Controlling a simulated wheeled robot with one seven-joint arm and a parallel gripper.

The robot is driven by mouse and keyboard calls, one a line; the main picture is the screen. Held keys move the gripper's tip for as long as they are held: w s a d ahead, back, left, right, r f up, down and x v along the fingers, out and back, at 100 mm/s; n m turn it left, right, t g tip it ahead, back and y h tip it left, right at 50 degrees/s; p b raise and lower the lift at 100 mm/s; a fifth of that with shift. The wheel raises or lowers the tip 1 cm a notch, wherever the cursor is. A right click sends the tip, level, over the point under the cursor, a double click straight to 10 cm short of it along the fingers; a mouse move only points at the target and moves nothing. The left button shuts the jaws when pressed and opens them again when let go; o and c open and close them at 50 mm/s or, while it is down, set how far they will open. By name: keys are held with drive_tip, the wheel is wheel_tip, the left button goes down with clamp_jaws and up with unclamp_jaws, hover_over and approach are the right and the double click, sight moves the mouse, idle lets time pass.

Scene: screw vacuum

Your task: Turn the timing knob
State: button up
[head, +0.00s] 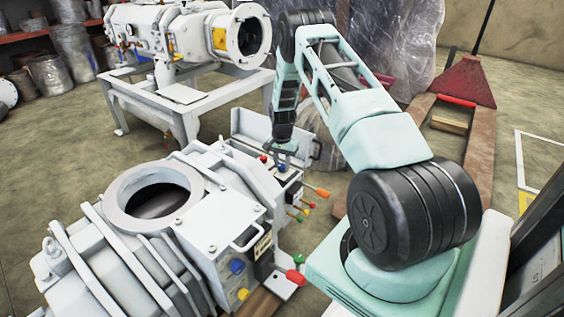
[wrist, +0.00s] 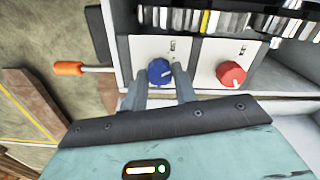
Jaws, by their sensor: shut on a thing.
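A blue knob (wrist: 159,71) with a white pointer line sits on a white plate of the control box in the wrist view. My gripper (wrist: 160,80) has one finger on each side of it and is shut on it. A red knob (wrist: 231,74), also with a white line, is to the right, apart from the fingers. The small marks above both knobs are too small to read, so I cannot tell which is the timing knob. In the head view my gripper (head: 284,150) reaches down to the control box, and the blue knob (head: 281,168) shows just below it.
A lever with an orange handle (wrist: 68,68) sticks out left of the box in the wrist view. The white vacuum machine (head: 215,215) carries more coloured levers and a raised lid (head: 255,125). Another machine (head: 180,35) stands on a frame behind. A pallet jack (head: 465,80) is at right.

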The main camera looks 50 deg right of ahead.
sight(282, 166)
idle(0.3)
drive_tip(key=o, duration=1)
wheel_tip(282, 166, up, 17)
drive_tip(key=p, duration=0.4)
drive_tip(key=shift+r, duration=0.2)
